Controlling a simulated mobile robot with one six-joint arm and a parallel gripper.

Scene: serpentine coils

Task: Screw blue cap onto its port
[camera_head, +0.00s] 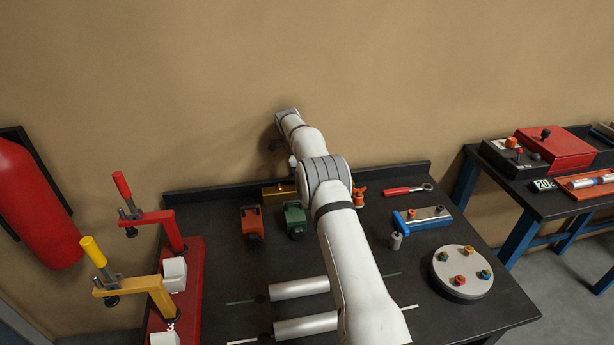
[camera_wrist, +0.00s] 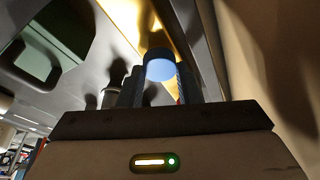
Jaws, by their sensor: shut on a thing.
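A blue cap (camera_wrist: 160,64) sits between the two dark fingers of my gripper (camera_wrist: 158,88) in the wrist view, and the fingers are shut on it. In the head view my gripper (camera_head: 274,146) is small and dark, at the far end of the arm near the wall, above the back of the bench. The cap cannot be made out there. A round pale disc (camera_head: 445,282) at the bench's right carries several small coloured fittings, one of them blue (camera_head: 485,274). I cannot tell whether these are ports or caps.
A red rack with clamps (camera_head: 190,300) stands at the left. Two grey cylinders (camera_head: 300,288) lie in front. A blue-ended fixture (camera_head: 425,218) and a red-handled tool (camera_head: 405,190) lie right of the arm.

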